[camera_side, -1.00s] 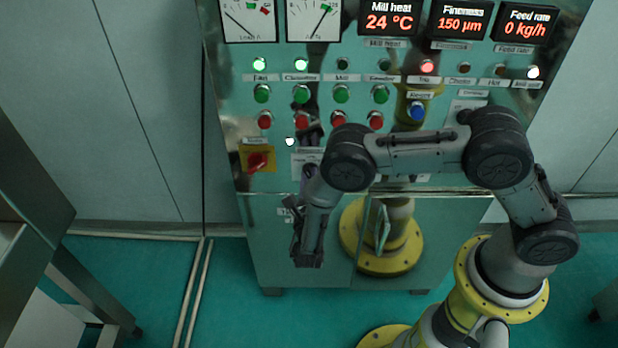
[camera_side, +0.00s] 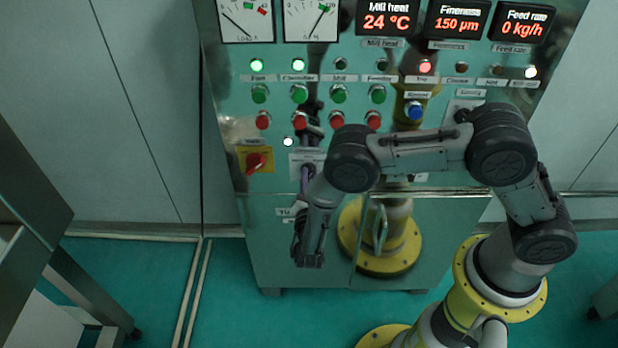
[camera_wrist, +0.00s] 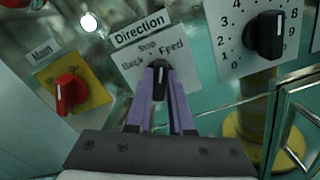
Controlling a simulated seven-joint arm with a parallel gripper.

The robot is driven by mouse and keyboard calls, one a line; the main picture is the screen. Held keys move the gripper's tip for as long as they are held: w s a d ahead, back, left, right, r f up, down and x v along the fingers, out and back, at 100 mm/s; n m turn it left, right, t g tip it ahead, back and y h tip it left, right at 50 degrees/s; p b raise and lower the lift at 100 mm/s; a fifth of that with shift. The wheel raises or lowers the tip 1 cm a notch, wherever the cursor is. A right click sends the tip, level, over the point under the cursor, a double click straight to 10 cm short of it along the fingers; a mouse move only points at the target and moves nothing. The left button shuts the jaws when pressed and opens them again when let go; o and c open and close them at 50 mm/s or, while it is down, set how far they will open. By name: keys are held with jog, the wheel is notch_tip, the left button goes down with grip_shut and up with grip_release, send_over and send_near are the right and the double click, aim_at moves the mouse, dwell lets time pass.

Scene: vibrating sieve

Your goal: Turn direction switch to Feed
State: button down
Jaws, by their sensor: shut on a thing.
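In the wrist view, the direction switch (camera_wrist: 160,74) is a small black knob with a white line, under a white label (camera_wrist: 142,28) reading Direction, with Back, Stop and Feed around it. The line points about straight up in the picture, between Stop and Feed. My gripper (camera_wrist: 161,86) is shut on the knob, with one purple finger on each side. In the side view, my gripper (camera_side: 305,176) reaches the panel below the red buttons; the knob itself is hidden there.
A red Main switch (camera_wrist: 68,93) on a yellow plate is left of the knob. A black numbered dial (camera_wrist: 265,36) is at its right. A door handle (camera_wrist: 298,125) sticks out at lower right. Green buttons (camera_side: 299,94) and red buttons (camera_side: 300,120) are above my gripper.

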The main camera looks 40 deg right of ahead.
jog(key=shift+s+f+m, duration=0.1)
jog(key=shift+m, duration=1.5)
jog(key=c, duration=0.8)
grip_release()
jog(key=v, duration=1.3)
jog(key=shift+s+a, duration=0.25)
